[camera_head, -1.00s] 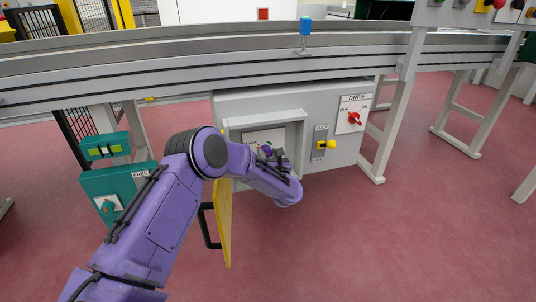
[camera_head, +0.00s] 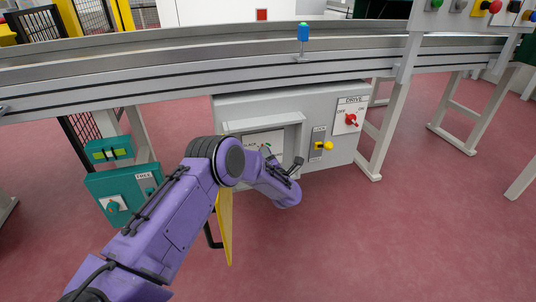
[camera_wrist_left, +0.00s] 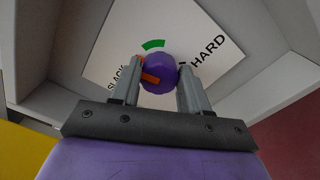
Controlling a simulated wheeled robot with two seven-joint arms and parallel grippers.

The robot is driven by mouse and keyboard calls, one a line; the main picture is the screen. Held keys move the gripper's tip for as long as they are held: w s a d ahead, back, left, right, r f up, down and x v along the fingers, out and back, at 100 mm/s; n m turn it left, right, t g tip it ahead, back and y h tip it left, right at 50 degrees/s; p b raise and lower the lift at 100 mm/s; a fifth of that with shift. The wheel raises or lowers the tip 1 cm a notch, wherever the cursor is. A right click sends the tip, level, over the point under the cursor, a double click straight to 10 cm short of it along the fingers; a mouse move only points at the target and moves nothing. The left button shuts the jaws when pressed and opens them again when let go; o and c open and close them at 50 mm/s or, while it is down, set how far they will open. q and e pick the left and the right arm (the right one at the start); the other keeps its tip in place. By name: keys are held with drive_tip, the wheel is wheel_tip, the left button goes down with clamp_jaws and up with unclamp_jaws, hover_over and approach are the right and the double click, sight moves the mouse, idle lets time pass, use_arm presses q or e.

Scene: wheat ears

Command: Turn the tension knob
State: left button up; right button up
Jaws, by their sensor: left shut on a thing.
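The tension knob (camera_wrist_left: 160,71) is round and purple with an orange pointer bar, which lies toward the left, on the SLACK side. It sits on a white dial plate (camera_wrist_left: 112,50) marked SLACK at left and HARD at right, with a green arc (camera_wrist_left: 153,44) above the knob. My left gripper (camera_wrist_left: 160,75) is shut on the knob, one finger on each side. In the head view the plate (camera_head: 256,140) lies inside the grey cabinet's recess, and my purple left arm hides the knob. My right gripper is not in view.
A yellow door (camera_head: 225,228) with a black handle hangs open below the recess. Right of it are a yellow knob (camera_head: 328,146) and a red DRIVE switch (camera_head: 351,120). Teal boxes (camera_head: 125,190) stand at left. A conveyor (camera_head: 200,85) runs above.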

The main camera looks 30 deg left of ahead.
use_arm(q)
drive_tip(key=shift+f+m+p, duration=0.15)
drive_tip(key=shift+m+p, duration=0.45)
drive_tip(key=shift+m, duration=1.7)
drive_tip(key=shift+f+m+p, duration=0.15)
drive_tip(key=shift+m+p, duration=0.4)
drive_tip(key=shift+m, duration=1.75)
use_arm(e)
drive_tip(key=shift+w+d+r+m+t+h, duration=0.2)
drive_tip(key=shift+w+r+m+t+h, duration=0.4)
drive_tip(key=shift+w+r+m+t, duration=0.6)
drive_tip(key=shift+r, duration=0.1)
use_arm(q)
drive_tip(key=o, duration=1.1)
drive_tip(key=shift+c, duration=0.2)
drive_tip(key=p+v, duration=0.4)
drive_tip(key=v, duration=0.6)
drive_tip(key=shift+s+d, duration=0.15)
drive_tip(key=shift+s, duration=0.15)
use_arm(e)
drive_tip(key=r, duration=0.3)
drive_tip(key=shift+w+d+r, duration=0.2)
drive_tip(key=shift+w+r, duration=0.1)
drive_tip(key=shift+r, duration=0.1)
